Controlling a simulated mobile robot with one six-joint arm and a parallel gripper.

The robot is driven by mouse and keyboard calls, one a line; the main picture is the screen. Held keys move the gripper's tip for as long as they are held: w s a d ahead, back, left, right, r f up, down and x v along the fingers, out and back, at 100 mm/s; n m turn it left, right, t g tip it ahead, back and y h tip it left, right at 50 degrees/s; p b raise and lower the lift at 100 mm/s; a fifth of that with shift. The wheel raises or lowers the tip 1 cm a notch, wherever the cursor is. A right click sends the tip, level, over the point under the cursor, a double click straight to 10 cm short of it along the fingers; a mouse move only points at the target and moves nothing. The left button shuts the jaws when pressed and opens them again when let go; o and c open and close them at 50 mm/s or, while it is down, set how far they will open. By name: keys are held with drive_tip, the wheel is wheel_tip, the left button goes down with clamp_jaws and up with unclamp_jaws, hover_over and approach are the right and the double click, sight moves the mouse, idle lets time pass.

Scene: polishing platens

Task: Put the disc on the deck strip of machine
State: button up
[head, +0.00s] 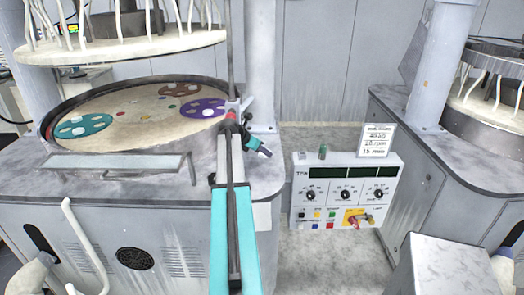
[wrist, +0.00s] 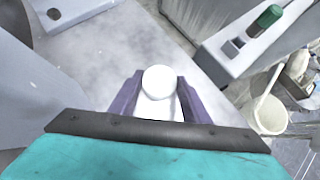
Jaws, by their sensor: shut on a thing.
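My gripper (wrist: 158,92) is shut on a white round-topped thing (wrist: 158,80), which sits between its two purple fingers. I cannot tell from its visible face whether it is the task's disc. In the head view my gripper (head: 246,130) is over the right part of the left machine's grey deck (head: 205,175), and the held thing is not clear there. The deck also shows beneath the gripper in the wrist view (wrist: 110,52). A pale flat strip (head: 118,161) lies along the deck's front, left of my gripper. I cannot tell the gripper's height above the deck.
The round platen (head: 130,110) carries teal (head: 83,126), purple (head: 203,108) and brown (head: 180,90) carriers and several small coloured pieces. A raised upper plate (head: 120,48) hangs above it. A control box (head: 343,190) stands right of the deck. A second machine (head: 440,150) is at right.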

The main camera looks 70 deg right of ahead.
drive_tip(key=shift+f, duration=0.1)
drive_tip(key=o, duration=1.1)
drive_tip(key=shift+w+a+r, duration=0.1)
drive_tip(key=shift+a+r, duration=0.15)
drive_tip(key=shift+r, duration=0.15)
drive_tip(key=shift+b+v, duration=0.4)
drive_tip(key=shift+v, duration=0.55)
drive_tip(key=w+a+b, duration=0.1)
drive_tip(key=a, duration=0.2)
drive_tip(key=w+a+b, duration=0.1)
drive_tip(key=w+a, duration=0.1)
drive_tip(key=a, duration=0.2)
drive_tip(key=w+a+b, duration=0.1)
drive_tip(key=w+a, duration=0.1)
drive_tip(key=a, duration=0.2)
drive_tip(key=shift+a+r, duration=0.15)
drive_tip(key=shift+s, duration=0.1)
